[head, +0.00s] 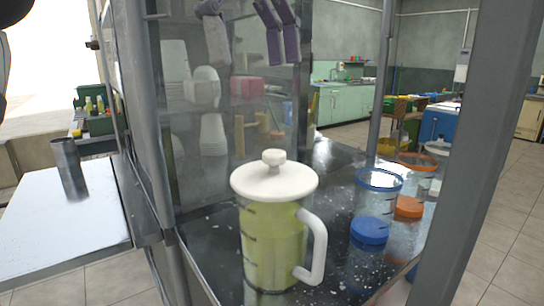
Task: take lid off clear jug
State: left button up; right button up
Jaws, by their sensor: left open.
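The clear jug (272,246) stands upright on the dark counter, with yellow-green liquid inside and a white handle on its right side. Its round white lid (274,184) with a knob on top sits on the jug's rim. My left gripper (248,58) shows at the top of the view, its purple-grey fingers spread apart and pointing down. It is empty, above the lid and apart from it. Its upper part is cut off by the frame edge. My right gripper is not in view.
Metal posts flank the counter. A metal cup (69,168) stands on the left table (62,232).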

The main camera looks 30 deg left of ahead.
pick_arm(q)
send_over(273, 152)
jog(key=a, duration=0.1)
jog(key=f, duration=0.5)
jog(key=shift+s+b, duration=0.2)
jog(key=shift+b, duration=0.2)
jog(key=f, duration=0.4)
jog(key=d+f, duration=0.1)
jog(key=f, duration=0.1)
jog(key=shift+w+f+b, duration=0.3)
jog(key=shift+f+b, duration=0.1)
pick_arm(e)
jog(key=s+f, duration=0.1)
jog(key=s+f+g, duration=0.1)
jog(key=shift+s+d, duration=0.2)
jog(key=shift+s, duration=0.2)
pick_arm(q)
jog(key=shift+r, duration=0.1)
jog(key=c, duration=1.6)
jog(key=shift+c, duration=0.3)
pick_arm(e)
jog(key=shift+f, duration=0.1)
pick_arm(q)
jog(key=shift+f, duration=0.2)
